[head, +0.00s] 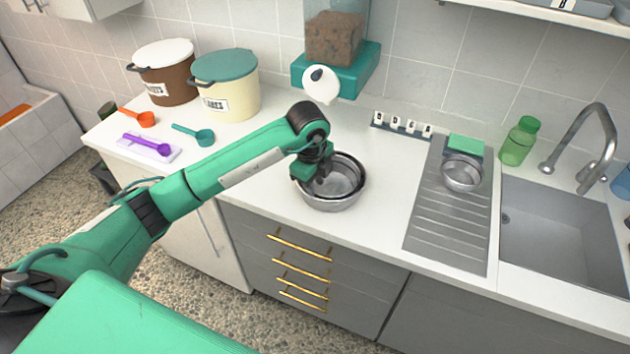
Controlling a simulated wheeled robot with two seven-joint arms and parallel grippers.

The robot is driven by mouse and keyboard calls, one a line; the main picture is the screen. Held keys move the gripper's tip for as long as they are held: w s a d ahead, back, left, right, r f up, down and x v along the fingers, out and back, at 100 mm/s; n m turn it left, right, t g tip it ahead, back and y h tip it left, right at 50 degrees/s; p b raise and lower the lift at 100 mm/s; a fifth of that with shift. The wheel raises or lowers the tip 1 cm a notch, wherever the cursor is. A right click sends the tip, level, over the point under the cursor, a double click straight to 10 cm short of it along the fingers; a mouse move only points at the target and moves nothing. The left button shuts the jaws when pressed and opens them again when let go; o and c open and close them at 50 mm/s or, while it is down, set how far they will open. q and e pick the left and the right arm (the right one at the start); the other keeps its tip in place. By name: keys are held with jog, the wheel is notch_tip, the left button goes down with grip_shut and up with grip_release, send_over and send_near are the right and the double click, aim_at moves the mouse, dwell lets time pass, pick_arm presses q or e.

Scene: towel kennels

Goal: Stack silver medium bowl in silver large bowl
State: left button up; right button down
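The silver large bowl (330,205) stands on the white counter near its front edge. The silver medium bowl (347,180) sits inside it, its rim showing within the larger rim. My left gripper (320,186) points down over the left part of the bowls, with its fingers at the medium bowl's left side. The arm's wrist hides part of the left rims, and I cannot tell whether the fingers are open, shut or touching the bowl. My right gripper is not in view.
A smaller silver bowl (462,173) stands on the ridged drainboard (447,230) beside the sink (565,235). A teal food dispenser (336,65) hangs behind the bowls. Two tubs (226,88) and several scoops (194,134) are at left. Counter between bowls and drainboard is clear.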

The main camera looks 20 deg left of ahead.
pick_arm(q)
jog(key=shift+r+p, duration=0.5)
jog(key=shift+r, duration=0.1)
notch_tip(320, 180, up, 12)
jog(key=s+b, duration=0.1)
jog(key=b, duration=0.2)
jog(key=shift+s+a, duration=0.15)
jog(key=shift+s, duration=0.1)
jog(key=shift+f, duration=0.1)
